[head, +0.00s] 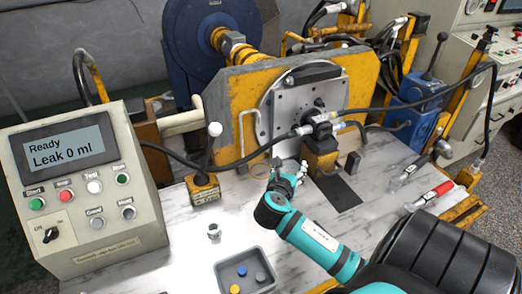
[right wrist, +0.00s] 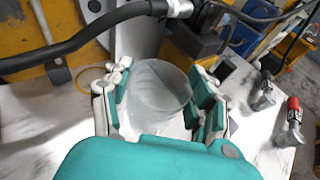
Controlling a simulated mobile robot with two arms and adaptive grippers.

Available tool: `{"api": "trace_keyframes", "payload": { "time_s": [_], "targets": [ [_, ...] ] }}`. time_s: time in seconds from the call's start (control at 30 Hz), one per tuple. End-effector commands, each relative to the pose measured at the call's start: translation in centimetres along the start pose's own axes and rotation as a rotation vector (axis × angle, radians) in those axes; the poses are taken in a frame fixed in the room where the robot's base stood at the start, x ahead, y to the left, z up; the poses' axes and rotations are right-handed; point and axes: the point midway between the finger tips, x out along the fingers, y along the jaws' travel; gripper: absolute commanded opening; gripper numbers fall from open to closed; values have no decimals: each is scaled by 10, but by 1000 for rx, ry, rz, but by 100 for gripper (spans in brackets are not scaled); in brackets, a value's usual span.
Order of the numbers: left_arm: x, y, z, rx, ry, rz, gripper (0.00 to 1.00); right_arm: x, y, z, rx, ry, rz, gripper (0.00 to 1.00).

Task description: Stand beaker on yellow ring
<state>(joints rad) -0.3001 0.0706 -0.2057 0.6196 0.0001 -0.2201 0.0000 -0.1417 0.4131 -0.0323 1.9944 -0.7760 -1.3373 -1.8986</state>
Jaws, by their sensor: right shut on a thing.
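The clear glass beaker (right wrist: 160,88) is between the fingers of my right gripper (right wrist: 160,105) in the right wrist view. The gripper is shut on it, with teal and white fingers on both sides. In the head view my right gripper (head: 288,172) is over the marble table in front of the motor plate, and the beaker is hard to make out there. The thin yellow ring (head: 251,172) lies on the table just left of the gripper. In the right wrist view the yellow ring (right wrist: 77,77) is left of the beaker, partly hidden by a finger. My left gripper is out of view.
A control box (head: 85,185) reading "Ready, Leak 0 ml" stands at left. A grey tray (head: 220,277) with caps and a small metal fitting (head: 214,231) are at the front. A black hose (head: 230,160) crosses behind the ring. Red-handled (head: 432,194) and black-handled tools lie at right.

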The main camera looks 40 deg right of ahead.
Motion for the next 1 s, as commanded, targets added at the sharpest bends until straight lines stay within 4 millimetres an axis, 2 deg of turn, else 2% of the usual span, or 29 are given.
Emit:
{"api": "trace_keyframes", "payload": {
  "time_s": [0.07, 0.17, 0.5, 0.7, 0.87, 1.0],
  "targets": [
    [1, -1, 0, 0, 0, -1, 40, 6, -4, -2, 7, -2, -25, 20],
    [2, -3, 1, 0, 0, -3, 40, 17, 5, -1, 12, -4, -34, 20],
    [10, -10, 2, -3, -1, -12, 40, 72, 77, 7, 12, -1, -33, 20],
    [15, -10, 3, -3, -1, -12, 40, 97, 109, 11, 10, -2, -32, 20],
    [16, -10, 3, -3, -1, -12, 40, 104, 118, 12, 8, -2, -30, 20],
    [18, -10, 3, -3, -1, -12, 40, 108, 118, -1, 6, 1, -32, 20]
  ]
}}
